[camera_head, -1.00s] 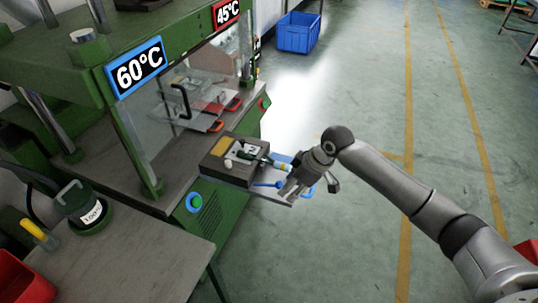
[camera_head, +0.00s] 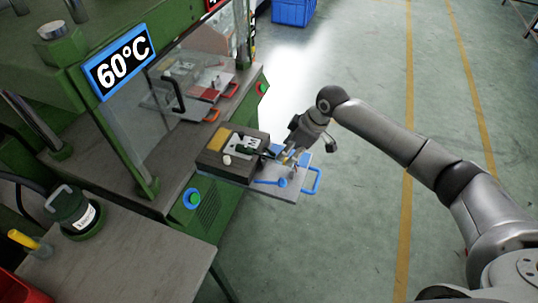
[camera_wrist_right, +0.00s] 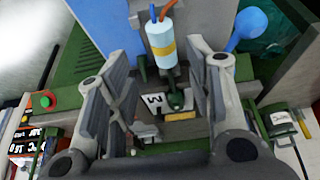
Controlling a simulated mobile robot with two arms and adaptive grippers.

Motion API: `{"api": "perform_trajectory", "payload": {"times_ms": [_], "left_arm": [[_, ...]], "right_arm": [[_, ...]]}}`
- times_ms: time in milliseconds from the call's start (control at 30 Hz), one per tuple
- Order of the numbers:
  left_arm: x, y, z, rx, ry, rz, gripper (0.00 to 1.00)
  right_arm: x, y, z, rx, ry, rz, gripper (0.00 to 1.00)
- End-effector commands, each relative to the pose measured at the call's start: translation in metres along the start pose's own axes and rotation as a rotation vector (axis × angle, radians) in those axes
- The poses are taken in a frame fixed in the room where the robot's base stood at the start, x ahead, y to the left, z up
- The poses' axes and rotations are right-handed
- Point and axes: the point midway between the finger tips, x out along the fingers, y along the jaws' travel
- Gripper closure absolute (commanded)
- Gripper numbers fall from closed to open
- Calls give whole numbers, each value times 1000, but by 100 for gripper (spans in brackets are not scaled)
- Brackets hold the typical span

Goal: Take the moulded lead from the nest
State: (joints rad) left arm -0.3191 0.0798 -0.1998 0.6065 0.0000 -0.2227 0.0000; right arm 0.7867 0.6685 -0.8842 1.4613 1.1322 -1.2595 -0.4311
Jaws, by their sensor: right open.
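The nest block (camera_head: 210,160), dark with a yellow plate on top, sits on a grey slide-out tray (camera_head: 283,191) with a blue handle. The moulded lead (camera_wrist_right: 162,45) has a light-blue cylindrical body with a yellow band, and blue and orange wires at one end. Its other end meets a dark green part at the nest. My right gripper (camera_head: 303,150) is over the tray beside the nest. In the right wrist view my right gripper (camera_wrist_right: 158,88) is open, its fingers on either side of the lead's line, with nothing gripped. My left gripper is out of view.
A green press with a 60°C sign (camera_head: 122,62) stands behind the nest. A bench with a green canister (camera_head: 75,211) is at lower left. The floor to the right is open.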

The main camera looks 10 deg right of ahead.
Motion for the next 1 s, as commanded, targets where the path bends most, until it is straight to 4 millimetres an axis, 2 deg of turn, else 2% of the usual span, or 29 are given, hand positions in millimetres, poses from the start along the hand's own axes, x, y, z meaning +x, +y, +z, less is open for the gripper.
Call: {"api": "perform_trajectory", "payload": {"times_ms": [133,300,600,900,1000], "left_arm": [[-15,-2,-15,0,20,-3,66],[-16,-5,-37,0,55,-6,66],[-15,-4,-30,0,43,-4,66],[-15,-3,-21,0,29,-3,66],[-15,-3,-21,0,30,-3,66]], "right_arm": [[22,-8,-2,1,-3,-5,52],[40,-6,-1,1,-1,-1,52],[45,-6,0,0,-2,-1,52],[44,-6,0,0,-1,-1,91],[44,-6,0,0,-1,-1,100]]}}
